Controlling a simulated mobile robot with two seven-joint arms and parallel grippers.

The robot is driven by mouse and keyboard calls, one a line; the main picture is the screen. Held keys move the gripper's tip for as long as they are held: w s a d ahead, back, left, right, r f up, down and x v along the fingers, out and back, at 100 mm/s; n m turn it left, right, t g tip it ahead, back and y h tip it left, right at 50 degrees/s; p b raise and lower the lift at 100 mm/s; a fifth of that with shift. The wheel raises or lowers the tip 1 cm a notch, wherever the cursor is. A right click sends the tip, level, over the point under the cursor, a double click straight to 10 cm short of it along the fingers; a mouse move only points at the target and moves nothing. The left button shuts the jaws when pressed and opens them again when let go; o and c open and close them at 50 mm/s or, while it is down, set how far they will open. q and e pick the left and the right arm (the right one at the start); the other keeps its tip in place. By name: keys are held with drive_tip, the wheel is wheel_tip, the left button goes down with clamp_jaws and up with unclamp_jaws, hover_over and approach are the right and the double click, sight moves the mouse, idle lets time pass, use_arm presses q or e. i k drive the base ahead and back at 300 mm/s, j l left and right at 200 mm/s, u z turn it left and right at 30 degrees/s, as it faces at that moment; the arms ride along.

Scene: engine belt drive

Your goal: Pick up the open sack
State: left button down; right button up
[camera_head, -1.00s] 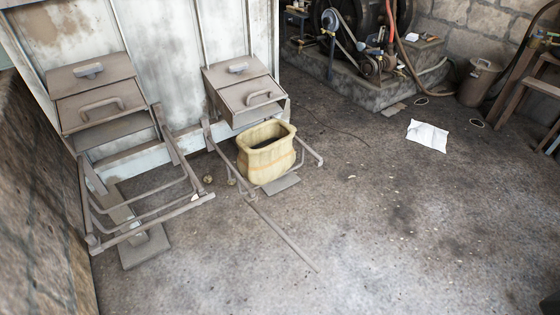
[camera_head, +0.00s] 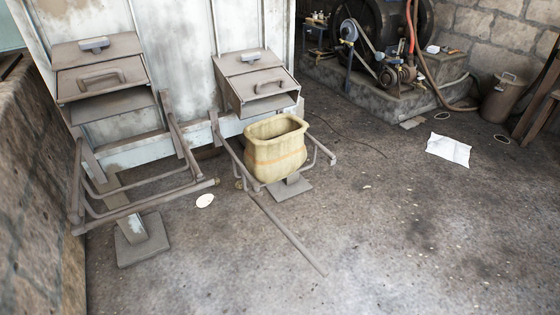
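The open sack (camera_head: 275,160) is a pale yellow, open-topped bag with an orange band around it. It stands upright on a low metal frame (camera_head: 318,155) below the right-hand chute box, near the middle of the head view. Neither of my grippers shows in the view, and nothing of mine touches the sack.
Two chute boxes (camera_head: 103,80) (camera_head: 257,83) stick out from a pale metal cabinet. An empty metal frame (camera_head: 150,195) stands at left. A rod (camera_head: 290,235) lies in front of the sack. An engine (camera_head: 385,60) stands at the back. The floor at right is mostly clear.

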sight(275, 148)
drive_tip(key=i+l+u, duration=0.6)
drive_tip(key=i, duration=0.2)
drive_tip(key=i+l+u, duration=0.65)
drive_tip(key=l, duration=0.3)
drive_tip(key=i+l+u, duration=0.15)
drive_tip(key=l+u, duration=0.15)
drive_tip(key=l, duration=0.25)
